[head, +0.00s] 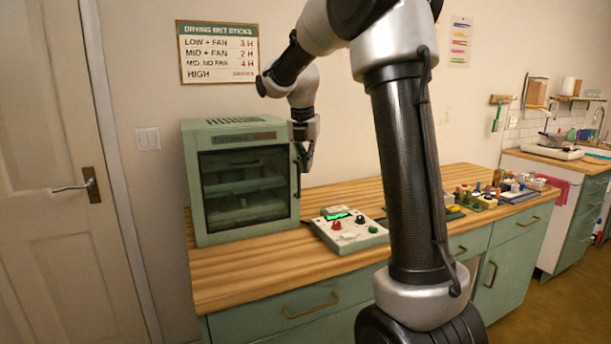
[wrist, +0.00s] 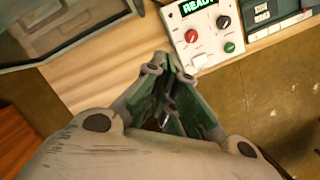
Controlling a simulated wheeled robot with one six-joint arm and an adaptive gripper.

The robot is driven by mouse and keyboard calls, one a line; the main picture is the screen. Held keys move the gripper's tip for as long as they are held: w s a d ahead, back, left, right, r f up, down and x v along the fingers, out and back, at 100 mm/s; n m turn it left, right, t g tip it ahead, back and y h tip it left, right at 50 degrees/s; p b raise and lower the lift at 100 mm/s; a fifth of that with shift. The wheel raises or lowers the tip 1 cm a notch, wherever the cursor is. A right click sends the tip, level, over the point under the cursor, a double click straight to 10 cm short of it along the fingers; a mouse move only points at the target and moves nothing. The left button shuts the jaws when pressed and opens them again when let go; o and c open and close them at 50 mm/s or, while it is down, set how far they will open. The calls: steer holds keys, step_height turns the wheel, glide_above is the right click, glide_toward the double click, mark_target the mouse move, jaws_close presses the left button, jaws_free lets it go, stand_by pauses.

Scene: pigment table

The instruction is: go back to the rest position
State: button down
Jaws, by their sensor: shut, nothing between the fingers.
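My gripper (head: 306,165) is in the head view, just right of the green drying cabinet's front and above the wooden counter. In the wrist view my gripper (wrist: 172,66) has its fingertips together with nothing between them. The drying cabinet (head: 190,190) stands on the counter with its glass door shut; shelves show dimly behind the glass. I cannot tell whether my gripper touches the door handle (head: 296,180). The control box (head: 350,236) sits right of the cabinet, its green display lit. In the wrist view the box's display (wrist: 196,6) reads READY.
The wooden counter (head: 240,275) has bare room in front of the cabinet. Several small bottles and blocks (head: 487,196) crowd its right part behind my arm. A drying-times sign (head: 217,52) hangs on the wall. A door (head: 50,180) is at the left; a sink counter (head: 570,160) is at the far right.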

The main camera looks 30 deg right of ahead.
steer(key=shift+s+r, duration=0.1)
steer(key=shift+r, duration=0.3)
steer(key=s+a+f+m+t+y, duration=0.1)
steer(key=s+a+m, duration=0.1)
steer(key=s+m, duration=1.1)
steer(key=s+a+f+m+t+y, duration=0.1)
steer(key=s+a+f+m, duration=0.1)
steer(key=s+m, duration=1.2)
steer(key=s+a, duration=0.1)
steer(key=s, duration=0.4)
steer(key=shift+s+a, duration=0.15)
steer(key=shift+a, duration=0.1)
